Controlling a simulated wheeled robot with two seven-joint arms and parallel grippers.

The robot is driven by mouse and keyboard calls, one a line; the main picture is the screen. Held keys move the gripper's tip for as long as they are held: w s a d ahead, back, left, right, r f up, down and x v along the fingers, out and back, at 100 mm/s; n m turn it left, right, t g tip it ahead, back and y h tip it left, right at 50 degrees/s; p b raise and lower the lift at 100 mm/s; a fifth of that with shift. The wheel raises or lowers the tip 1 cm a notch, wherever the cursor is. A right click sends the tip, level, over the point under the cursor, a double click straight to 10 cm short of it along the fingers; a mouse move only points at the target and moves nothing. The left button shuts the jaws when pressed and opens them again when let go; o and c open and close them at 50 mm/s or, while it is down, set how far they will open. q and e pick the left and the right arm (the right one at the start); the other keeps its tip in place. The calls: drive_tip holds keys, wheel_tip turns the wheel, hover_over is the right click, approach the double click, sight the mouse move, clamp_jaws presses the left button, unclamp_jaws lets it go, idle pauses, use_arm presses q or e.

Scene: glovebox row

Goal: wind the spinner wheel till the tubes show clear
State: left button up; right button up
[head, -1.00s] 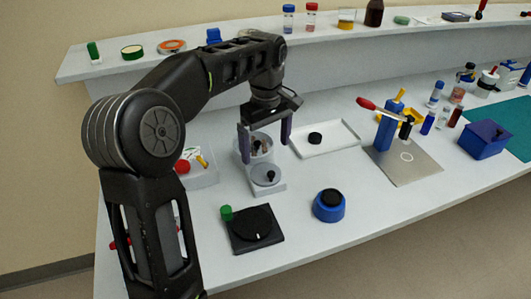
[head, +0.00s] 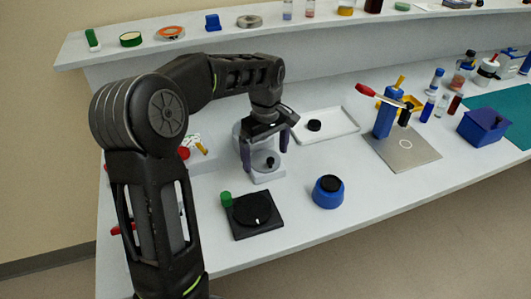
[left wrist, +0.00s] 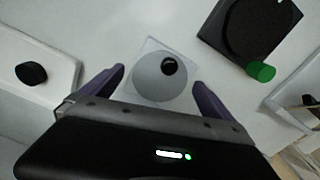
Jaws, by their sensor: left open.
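The spinner is a pale grey block with a flat round grey wheel (head: 259,165) at its near end. The wheel carries a small black knob (head: 270,162). The wheel (left wrist: 155,84) and knob (left wrist: 170,66) also show in the left wrist view. My left gripper (head: 265,157) is open above the wheel, its purple fingers on either side. In the left wrist view the open gripper (left wrist: 160,77) has the wheel and knob between its fingers, with nothing gripped. The tubes' cup behind the wheel is mostly hidden by my gripper. My right gripper is not in view.
A black turntable plate (head: 240,222) with a green knob lies in front. A blue round pot (head: 328,197) stands to its right. A white tray (head: 343,135) lies right of the spinner, with a blue lever stand (head: 385,121) beyond. The front bench between them is clear.

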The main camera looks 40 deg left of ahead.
use_arm(q)
drive_tip(key=shift+f, duration=0.1)
drive_tip(key=shift+c, duration=0.5)
drive_tip(key=c, duration=1.3)
drive_tip(key=shift+o, duration=0.2)
drive_tip(key=shift+m, duration=0.5)
drive_tip(key=m+p, duration=0.1)
drive_tip(key=m, duration=0.8)
drive_tip(key=shift+m+p, duration=0.3)
drive_tip(key=shift+m, duration=0.1)
drive_tip(key=o, duration=1.4)
drive_tip(key=shift+c, duration=0.2)
